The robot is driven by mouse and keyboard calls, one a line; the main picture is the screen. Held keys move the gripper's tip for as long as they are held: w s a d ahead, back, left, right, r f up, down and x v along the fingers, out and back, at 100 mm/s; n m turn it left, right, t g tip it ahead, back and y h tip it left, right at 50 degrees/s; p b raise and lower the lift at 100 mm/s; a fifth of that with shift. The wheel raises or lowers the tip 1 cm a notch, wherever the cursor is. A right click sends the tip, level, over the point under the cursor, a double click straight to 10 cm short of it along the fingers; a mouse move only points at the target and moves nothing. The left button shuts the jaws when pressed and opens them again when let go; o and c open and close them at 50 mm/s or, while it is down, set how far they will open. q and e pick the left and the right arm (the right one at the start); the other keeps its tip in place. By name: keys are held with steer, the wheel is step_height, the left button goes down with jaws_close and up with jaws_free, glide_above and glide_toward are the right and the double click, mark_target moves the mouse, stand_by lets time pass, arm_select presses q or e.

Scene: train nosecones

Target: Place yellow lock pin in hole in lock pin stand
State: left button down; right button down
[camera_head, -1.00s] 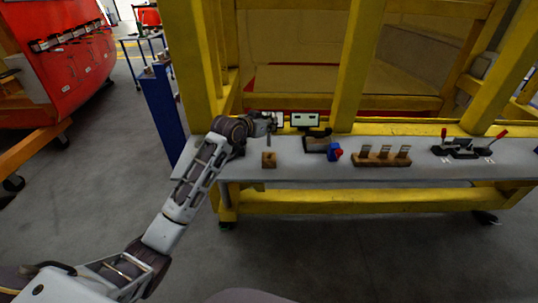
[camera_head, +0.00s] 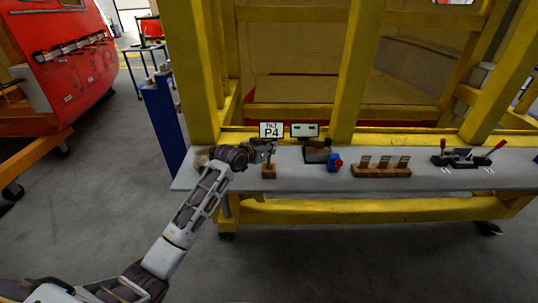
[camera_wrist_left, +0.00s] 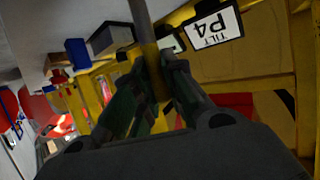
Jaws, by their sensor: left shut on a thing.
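My left gripper (camera_head: 270,148) is directly above the small wooden lock pin stand (camera_head: 268,172) on the grey bench. In the left wrist view the gripper (camera_wrist_left: 158,78) is shut on the yellow lock pin (camera_wrist_left: 150,56), whose grey shaft (camera_wrist_left: 141,16) runs out past the fingertips to the top edge. In the head view the pin is too small and too hidden by the gripper to tell whether its tip touches the stand or is in the hole. The hole itself is not visible. My right gripper is not in view.
To the right are a blue and red part (camera_head: 335,163), a wooden rack (camera_head: 381,171) and red-handled clamps (camera_head: 465,157). Yellow posts (camera_head: 358,70) rise behind the bench.

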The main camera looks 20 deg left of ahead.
mark_target(269, 168)
arm_select(q)
steer(key=shift+f, duration=1.6)
steer(key=shift+f, duration=0.15)
steer(key=c, duration=1.5)
jaws_free()
steer(key=shift+v, duration=6.1)
